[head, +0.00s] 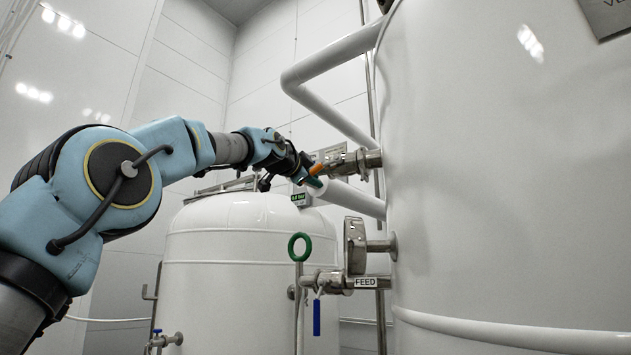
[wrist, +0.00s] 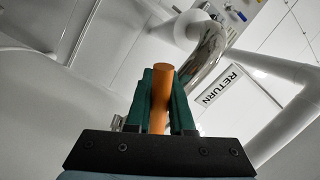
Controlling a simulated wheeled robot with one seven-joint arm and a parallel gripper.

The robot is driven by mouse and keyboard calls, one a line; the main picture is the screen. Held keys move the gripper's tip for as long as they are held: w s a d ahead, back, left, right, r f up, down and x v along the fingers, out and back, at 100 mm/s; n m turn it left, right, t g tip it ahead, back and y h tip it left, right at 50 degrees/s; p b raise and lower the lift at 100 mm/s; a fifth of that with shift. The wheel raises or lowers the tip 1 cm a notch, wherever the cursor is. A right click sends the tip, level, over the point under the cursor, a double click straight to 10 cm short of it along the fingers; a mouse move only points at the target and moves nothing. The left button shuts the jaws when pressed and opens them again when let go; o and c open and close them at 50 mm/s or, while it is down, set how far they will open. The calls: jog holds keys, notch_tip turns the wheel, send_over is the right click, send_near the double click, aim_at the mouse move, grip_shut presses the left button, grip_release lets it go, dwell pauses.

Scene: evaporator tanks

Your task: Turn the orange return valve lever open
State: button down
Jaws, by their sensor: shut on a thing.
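The orange return valve lever (head: 317,169) sticks out to the left of a metal valve (head: 352,161) on the side of the large white tank. In the wrist view the orange lever (wrist: 161,98) stands between the green fingers of my gripper (wrist: 161,100). My gripper (head: 311,178) also shows in the head view at the lever, coming from the left. It is shut on the lever. A RETURN label (wrist: 221,85) is beside it in the wrist view. The lower part of the lever is hidden by the gripper.
The large white tank (head: 480,200) fills the right side. A smaller white tank (head: 230,260) stands behind. Below the lever are a green ring handle (head: 300,247), a FEED label (head: 366,282) and a blue lever (head: 316,318). White pipes (head: 325,70) run close above.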

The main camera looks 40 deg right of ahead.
jog(key=shift+r, duration=0.15)
jog(key=c, duration=0.8)
grip_release()
